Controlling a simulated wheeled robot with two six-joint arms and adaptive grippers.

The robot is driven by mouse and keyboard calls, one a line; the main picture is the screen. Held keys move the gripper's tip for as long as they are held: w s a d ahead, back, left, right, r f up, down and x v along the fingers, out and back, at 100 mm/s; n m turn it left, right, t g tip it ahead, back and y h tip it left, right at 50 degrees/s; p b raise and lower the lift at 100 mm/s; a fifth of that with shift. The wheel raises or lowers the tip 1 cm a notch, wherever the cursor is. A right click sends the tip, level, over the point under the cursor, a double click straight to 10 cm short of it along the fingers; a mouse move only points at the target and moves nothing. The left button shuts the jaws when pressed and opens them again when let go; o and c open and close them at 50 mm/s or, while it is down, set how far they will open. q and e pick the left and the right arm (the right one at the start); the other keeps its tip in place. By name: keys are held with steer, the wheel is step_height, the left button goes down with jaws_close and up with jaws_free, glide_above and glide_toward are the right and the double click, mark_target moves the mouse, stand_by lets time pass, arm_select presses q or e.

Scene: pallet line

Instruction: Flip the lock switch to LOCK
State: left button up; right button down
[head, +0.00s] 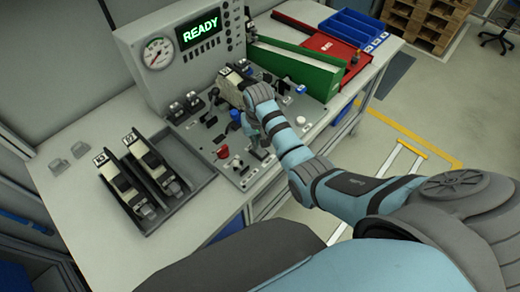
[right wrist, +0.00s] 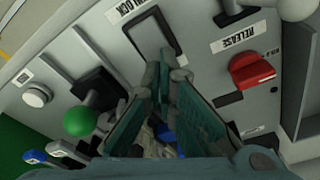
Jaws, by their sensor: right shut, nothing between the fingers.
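My right gripper (head: 262,153) reaches down over the control panel (head: 207,146), with its fingers shut and empty. In the right wrist view its fingertips (right wrist: 166,65) are just at the near end of a dark-framed switch (right wrist: 153,32). A label beside this switch is cut off by the picture's edge and reads "LOCK" at its end. The fingertips hide part of the switch, so I cannot tell its position or whether they touch it. In the head view my gripper and arm hide the switch. My left gripper is not in view.
A red knob (right wrist: 252,72) labelled RELEASE sits to the right, and a green ball-topped lever (right wrist: 80,122) to the left. A console displays READY (head: 200,29). A dark tray (head: 176,185) holds two units. A green bin (head: 294,72) stands behind my arm.

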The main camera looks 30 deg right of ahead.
steer(key=shift+f+b, duration=0.5)
steer(key=shift+f, duration=0.4)
steer(key=shift+s, duration=0.1)
step_height(320, 180, up, 3)
steer(key=p, duration=0.3)
steer(key=shift+f, duration=0.15)
steer(key=shift+r, duration=2.15)
